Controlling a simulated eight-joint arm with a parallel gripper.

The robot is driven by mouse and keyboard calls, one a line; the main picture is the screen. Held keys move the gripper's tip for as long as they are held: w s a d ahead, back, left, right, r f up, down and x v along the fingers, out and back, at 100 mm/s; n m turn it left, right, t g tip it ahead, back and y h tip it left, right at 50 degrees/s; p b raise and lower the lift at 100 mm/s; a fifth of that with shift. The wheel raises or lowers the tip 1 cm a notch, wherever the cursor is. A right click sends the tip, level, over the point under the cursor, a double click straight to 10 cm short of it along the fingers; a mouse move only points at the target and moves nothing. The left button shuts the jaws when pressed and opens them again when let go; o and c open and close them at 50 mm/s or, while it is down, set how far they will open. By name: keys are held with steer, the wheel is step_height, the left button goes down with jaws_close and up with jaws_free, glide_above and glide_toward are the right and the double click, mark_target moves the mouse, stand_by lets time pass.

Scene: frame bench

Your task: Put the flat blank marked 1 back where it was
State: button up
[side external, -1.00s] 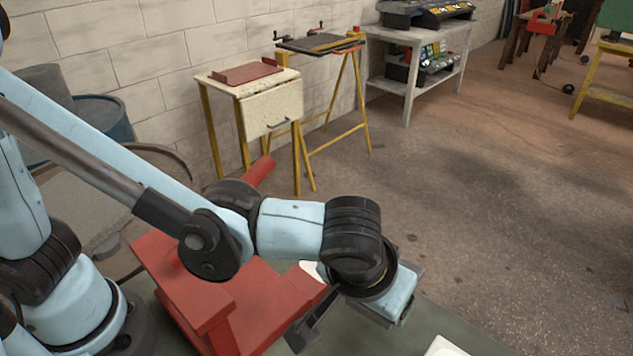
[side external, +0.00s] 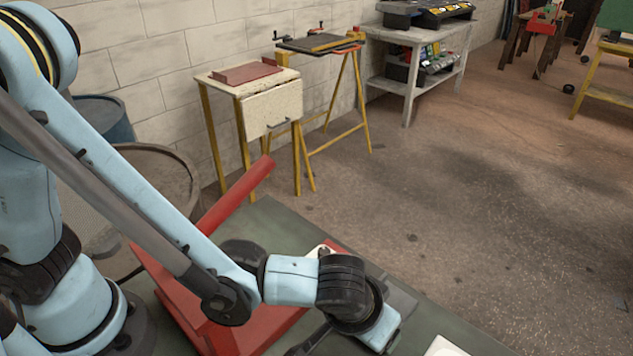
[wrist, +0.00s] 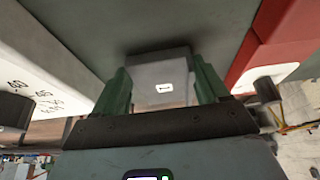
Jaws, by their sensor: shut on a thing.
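The flat blank (wrist: 150,72) is a grey plate with a small white label bearing a dark mark that looks like a 1, seen in the wrist view. My gripper (wrist: 162,84) is shut on it, with a green finger at each side. The blank is in front of a dark grey-green surface, and I cannot tell whether it touches that surface. In the side external view my wrist is low over the bench (side external: 465,325). There, my wrist and the lower picture edge hide the fingertips and the blank.
A red machine (side external: 250,325) with a raised red lever (side external: 232,198) stands beside my arm; its red body with a white part also shows at right in the wrist view (wrist: 285,30). A white board with handwritten marks (wrist: 40,65) is at left there.

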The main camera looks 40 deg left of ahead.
steer(key=shift+f, duration=0.1)
steer(key=o, duration=1.7)
steer(key=shift+c, duration=0.2)
steer(key=v, duration=1.2)
steer(key=x, duration=1.2)
